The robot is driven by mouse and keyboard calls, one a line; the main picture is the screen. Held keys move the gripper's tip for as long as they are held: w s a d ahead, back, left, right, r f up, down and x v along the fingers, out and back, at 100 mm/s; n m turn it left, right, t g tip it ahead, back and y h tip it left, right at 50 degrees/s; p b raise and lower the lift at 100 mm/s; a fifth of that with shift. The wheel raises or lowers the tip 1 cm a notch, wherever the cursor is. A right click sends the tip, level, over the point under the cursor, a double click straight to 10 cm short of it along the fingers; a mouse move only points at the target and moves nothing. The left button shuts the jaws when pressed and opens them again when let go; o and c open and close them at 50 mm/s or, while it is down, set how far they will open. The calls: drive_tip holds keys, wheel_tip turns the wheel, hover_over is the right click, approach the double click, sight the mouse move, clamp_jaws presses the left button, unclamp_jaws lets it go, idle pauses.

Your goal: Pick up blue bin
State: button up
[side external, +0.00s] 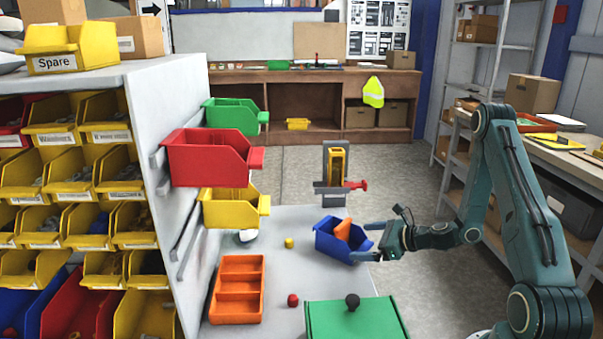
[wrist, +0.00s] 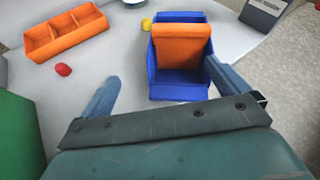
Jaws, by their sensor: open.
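The blue bin (side external: 333,247) stands on the grey table, near its right edge, with an orange piece (side external: 343,230) inside it. My gripper (side external: 369,242) is at the bin's right side in the side external view, its fingers open. In the wrist view the blue bin (wrist: 180,92) is ahead of my gripper (wrist: 158,88). The orange piece (wrist: 182,45) fills much of it. The right finger is close to the bin's right wall, and the left finger is well to the left over bare table. I cannot tell whether the right finger touches the bin.
An orange divided tray (side external: 237,289), a red piece (side external: 293,300), a yellow piece (side external: 289,243) and a green box with a dark knob (side external: 352,318) are on the table. Red, yellow and green bins (side external: 210,160) hang on the panel at left. A yellow-reeled stand (side external: 335,170) is behind.

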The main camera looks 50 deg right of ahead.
sight(365, 248)
drive_tip(key=shift+s+d+f+m+t+h, duration=0.15)
drive_tip(key=shift+s+d+f+m+h, duration=0.15)
drive_tip(key=shift+d+f+m, duration=0.4)
drive_tip(key=shift+s+d+f+m+t+h, duration=0.15)
drive_tip(key=shift+s+d+f+m+h, duration=0.25)
drive_tip(key=shift+m, duration=0.5)
drive_tip(key=shift+w+d, duration=0.1)
drive_tip(key=shift+w, duration=0.1)
drive_tip(key=shift+x, duration=1.2)
drive_tip(key=shift+x, duration=2.5)
drive_tip(key=c, duration=0.8)
